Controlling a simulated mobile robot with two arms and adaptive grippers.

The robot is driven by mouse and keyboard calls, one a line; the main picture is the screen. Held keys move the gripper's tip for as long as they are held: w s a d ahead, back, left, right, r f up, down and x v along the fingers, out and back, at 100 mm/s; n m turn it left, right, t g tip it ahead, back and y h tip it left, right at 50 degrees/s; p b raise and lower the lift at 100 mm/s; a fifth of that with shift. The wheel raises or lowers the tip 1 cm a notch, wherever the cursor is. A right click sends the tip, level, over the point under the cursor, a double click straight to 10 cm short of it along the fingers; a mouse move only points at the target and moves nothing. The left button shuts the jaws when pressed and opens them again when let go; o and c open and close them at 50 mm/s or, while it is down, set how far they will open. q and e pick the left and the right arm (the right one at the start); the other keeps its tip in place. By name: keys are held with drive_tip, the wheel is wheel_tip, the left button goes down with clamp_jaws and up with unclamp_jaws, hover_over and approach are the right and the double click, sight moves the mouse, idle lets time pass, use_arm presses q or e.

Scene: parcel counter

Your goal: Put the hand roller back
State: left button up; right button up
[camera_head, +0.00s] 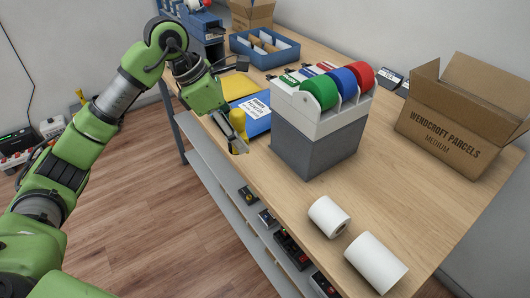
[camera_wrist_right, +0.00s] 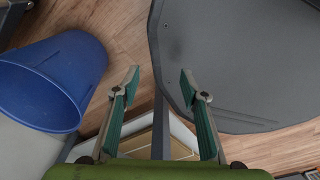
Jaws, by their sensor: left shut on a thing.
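My left gripper (camera_head: 234,138) is at the near left edge of the counter, beside the blue-and-white packet. It is shut on a yellow piece (camera_head: 238,118), which looks like the handle of the hand roller. The rest of the roller is hidden or too small to make out, and I cannot tell whether it touches the counter. My right gripper (camera_wrist_right: 159,82) shows in the right wrist view with its two fingers apart and nothing between them.
A grey tape dispenser (camera_head: 312,142) with coloured rolls stands right of my left gripper. Two white rolls (camera_head: 375,262) lie in front. A Wendcroft carton (camera_head: 452,128) stands at right, a blue tray (camera_head: 264,58) at the back. A blue bin (camera_wrist_right: 62,78) shows below my right gripper.

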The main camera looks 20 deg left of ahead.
use_arm(q)
drive_tip(key=w+d+f, duration=0.2)
drive_tip(key=w+d+f+p, duration=0.1)
drive_tip(key=d+f, duration=0.1)
drive_tip(key=f, duration=0.1)
drive_tip(key=shift+w+d, duration=0.2)
drive_tip(key=shift+w, duration=0.15)
drive_tip(key=shift+w+d+f, duration=0.25)
drive_tip(key=shift+w+f, duration=0.05)
drive_tip(key=shift+f, duration=0.25)
drive_tip(key=f, duration=0.1)
drive_tip(key=f+p, duration=0.2)
drive_tip(key=shift+w+d, duration=0.15)
drive_tip(key=shift+d, duration=0.1)
drive_tip(key=shift+f, duration=0.35)
use_arm(e)
drive_tip(key=r, duration=0.1)
drive_tip(key=d+r, duration=0.1)
drive_tip(key=r, duration=0.1)
drive_tip(key=shift+s+d+r, duration=0.15)
drive_tip(key=shift+s+r, duration=0.05)
drive_tip(key=shift+s, duration=0.1)
